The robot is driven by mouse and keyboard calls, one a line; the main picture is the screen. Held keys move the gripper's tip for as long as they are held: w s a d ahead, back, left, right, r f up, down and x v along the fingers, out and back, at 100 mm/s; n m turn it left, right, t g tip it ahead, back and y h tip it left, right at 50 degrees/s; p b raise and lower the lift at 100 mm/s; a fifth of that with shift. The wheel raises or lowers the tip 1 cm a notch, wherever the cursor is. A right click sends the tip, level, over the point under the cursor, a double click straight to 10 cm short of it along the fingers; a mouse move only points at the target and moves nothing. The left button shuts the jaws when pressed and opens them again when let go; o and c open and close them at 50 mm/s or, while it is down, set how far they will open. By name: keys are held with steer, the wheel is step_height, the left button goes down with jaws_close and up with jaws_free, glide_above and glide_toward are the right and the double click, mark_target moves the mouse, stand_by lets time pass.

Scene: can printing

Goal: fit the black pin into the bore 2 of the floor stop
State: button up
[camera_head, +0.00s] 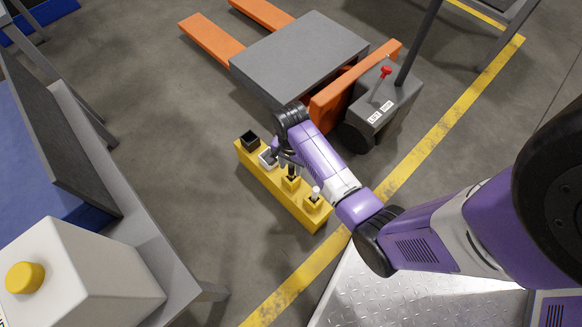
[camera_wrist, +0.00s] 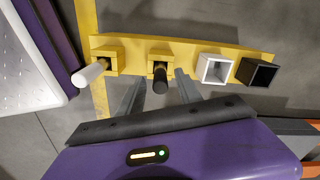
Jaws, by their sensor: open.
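The floor stop (camera_head: 285,196) is a yellow bar on the floor with several sockets in a row; it also shows in the wrist view (camera_wrist: 183,48). The black pin (camera_head: 291,171) stands in a yellow socket, second from the near end. In the wrist view the black pin (camera_wrist: 160,80) points toward the camera. My gripper (camera_wrist: 158,84) is open, its two grey fingers on either side of the black pin with gaps between. In the head view my gripper (camera_head: 285,160) is over the bar. No socket numbers are readable.
A white pin (camera_head: 315,193) stands in the near yellow socket. A white square socket (camera_wrist: 215,68) and a black square socket (camera_wrist: 257,72) look empty. An orange and grey pallet truck (camera_head: 300,55) stands behind. A grey bench (camera_head: 140,230) is left.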

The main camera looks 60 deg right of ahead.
step_height(320, 180, up, 9)
steer(key=p, duration=0.3)
steer(key=shift+r, duration=0.1)
steer(key=s+a+n+t+h, duration=0.2)
steer(key=s+a+n+t, duration=0.5)
steer(key=a, duration=0.4)
steer(key=s+a+r+n+t, duration=0.2)
steer(key=s+r+n, duration=0.1)
steer(key=r, duration=0.5)
steer(key=s+a+r+n+t+y, duration=0.1)
steer(key=s+a+r+n+t, duration=0.2)
steer(key=r, duration=0.6)
steer(key=s+a+r+n+t+y, duration=0.1)
steer(key=s+a+r+n+t, duration=0.1)
steer(key=r, duration=0.7)
steer(key=s+n+t, duration=0.1)
steer(key=s+n, duration=0.1)
steer(key=s, duration=0.1)
steer(key=shift+s+a+r+n, duration=0.25)
steer(key=shift+a+n, duration=0.05)
step_height(320, 180, up, 24)
steer(key=p, duration=2.4)
steer(key=shift+f, duration=0.2)
